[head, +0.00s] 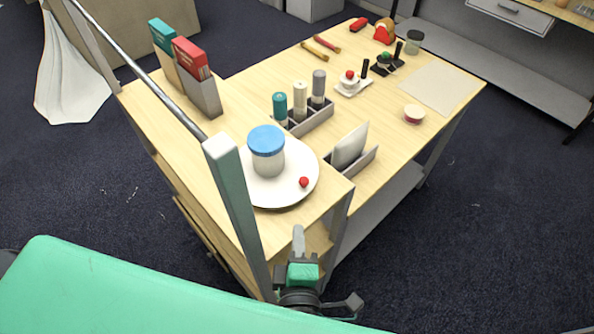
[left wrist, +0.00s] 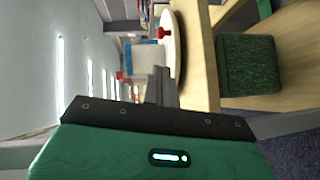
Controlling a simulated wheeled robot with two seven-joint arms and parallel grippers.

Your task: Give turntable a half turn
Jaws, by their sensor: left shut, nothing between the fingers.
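The turntable is a round white disc (head: 266,192) on the near wooden tabletop. A jar with a blue lid (head: 266,142) stands on it near the middle. A small red knob (head: 304,182) sits near its front right rim. My left gripper (head: 298,234) is shut and empty, off the near edge of the table and apart from the disc. In the left wrist view, turned sideways, the fingers (left wrist: 158,82) point toward the disc (left wrist: 174,58) and its red knob (left wrist: 161,32). My right gripper is not in view.
A grey sorter (head: 362,160) holding a white plate-like piece stands right of the turntable. A rack (head: 310,122) with several bottles is behind it. Red and teal boxes in a grey holder (head: 203,98) stand at the back left. A metal rail (head: 140,72) crosses the left.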

